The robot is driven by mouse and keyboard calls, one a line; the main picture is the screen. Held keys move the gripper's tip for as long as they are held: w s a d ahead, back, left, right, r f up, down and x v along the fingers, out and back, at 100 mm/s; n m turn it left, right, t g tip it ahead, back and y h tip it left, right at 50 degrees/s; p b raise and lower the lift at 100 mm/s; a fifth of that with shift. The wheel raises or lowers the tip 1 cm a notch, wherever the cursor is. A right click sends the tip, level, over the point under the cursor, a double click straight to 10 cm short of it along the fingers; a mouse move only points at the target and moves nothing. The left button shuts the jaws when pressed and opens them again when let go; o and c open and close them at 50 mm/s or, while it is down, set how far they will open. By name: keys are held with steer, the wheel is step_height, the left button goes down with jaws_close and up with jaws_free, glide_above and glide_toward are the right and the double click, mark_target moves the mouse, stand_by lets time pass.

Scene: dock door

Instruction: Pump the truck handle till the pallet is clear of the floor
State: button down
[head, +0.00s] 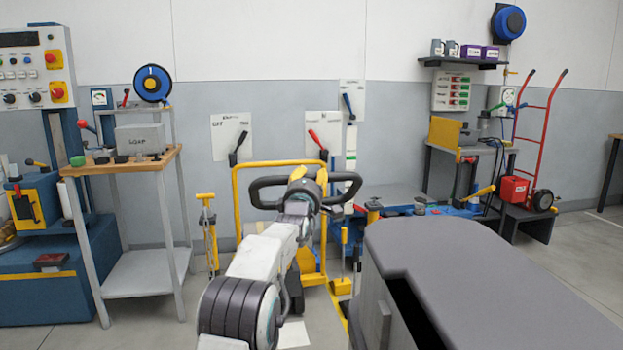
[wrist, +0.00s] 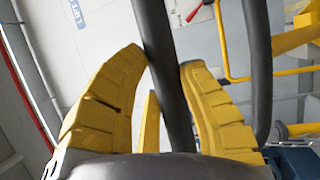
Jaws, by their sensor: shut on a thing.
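The truck handle (head: 268,181) is a black looped bar in front of a yellow upright frame (head: 237,205) in the middle of the head view. My gripper (head: 311,177) is at the middle of this loop, with my arm reaching up to it from below. My arm hides much of the truck's lower part. I cannot make out the pallet or its height above the floor.
A blue machine (head: 40,255) is at the far left. A red hand truck (head: 530,135) and a red box (head: 513,190) are at the right. Wall levers (head: 318,138) are behind the handle.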

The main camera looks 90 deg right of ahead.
steer(key=shift+s+f, duration=0.15)
steer(key=shift+f, duration=0.1)
steer(key=c, duration=0.7)
jaws_free()
steer(key=v, duration=1.2)
steer(key=shift+r, duration=0.2)
stand_by(0.4)
